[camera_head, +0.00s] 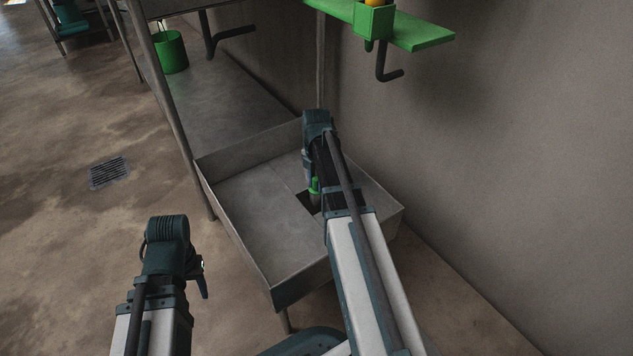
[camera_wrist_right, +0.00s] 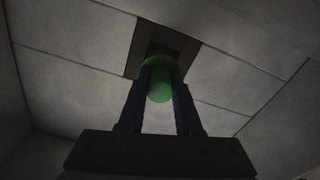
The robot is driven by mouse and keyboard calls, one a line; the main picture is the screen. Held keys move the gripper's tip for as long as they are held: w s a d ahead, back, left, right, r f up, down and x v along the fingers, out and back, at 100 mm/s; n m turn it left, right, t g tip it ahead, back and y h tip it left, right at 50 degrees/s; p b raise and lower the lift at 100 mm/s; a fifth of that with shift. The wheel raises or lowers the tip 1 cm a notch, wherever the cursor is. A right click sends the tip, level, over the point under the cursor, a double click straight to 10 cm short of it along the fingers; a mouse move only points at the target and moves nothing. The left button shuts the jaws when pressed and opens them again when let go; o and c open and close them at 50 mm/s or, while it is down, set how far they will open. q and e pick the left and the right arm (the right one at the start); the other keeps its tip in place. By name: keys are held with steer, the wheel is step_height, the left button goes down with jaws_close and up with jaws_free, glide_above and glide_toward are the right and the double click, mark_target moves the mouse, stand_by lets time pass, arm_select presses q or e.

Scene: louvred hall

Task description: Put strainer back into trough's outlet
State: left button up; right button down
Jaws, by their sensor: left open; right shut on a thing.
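The grey metal trough (camera_head: 250,205) stands against the wall in the head view. Its outlet (camera_head: 305,203) is a dark square opening in the trough floor, and it also shows in the right wrist view (camera_wrist_right: 135,58). My right gripper (camera_head: 312,178) reaches down into the trough and is shut on the green strainer (camera_head: 315,187). In the right wrist view the strainer (camera_wrist_right: 160,88) sits between the two fingers, overlapping the outlet. I cannot tell whether its lower end is inside the opening. My left gripper (camera_head: 203,276) is open and empty, left of the trough's front.
A green bucket (camera_head: 171,52) stands beyond the trough. A green shelf (camera_head: 425,35) with an orange thing (camera_head: 377,3) is on the wall above. A floor grate (camera_head: 109,172) lies at the left. The brown floor left of the trough is mostly clear.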

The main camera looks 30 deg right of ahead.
steer(key=shift+f+b, duration=1.8)
steer(key=shift+f, duration=0.1)
steer(key=shift+r, duration=0.1)
steer(key=c, duration=0.5)
jaws_free()
step_height(320, 180, up, 7)
steer(key=p, duration=0.7)
step_height(320, 180, up, 14)
steer(key=p, duration=1.4)
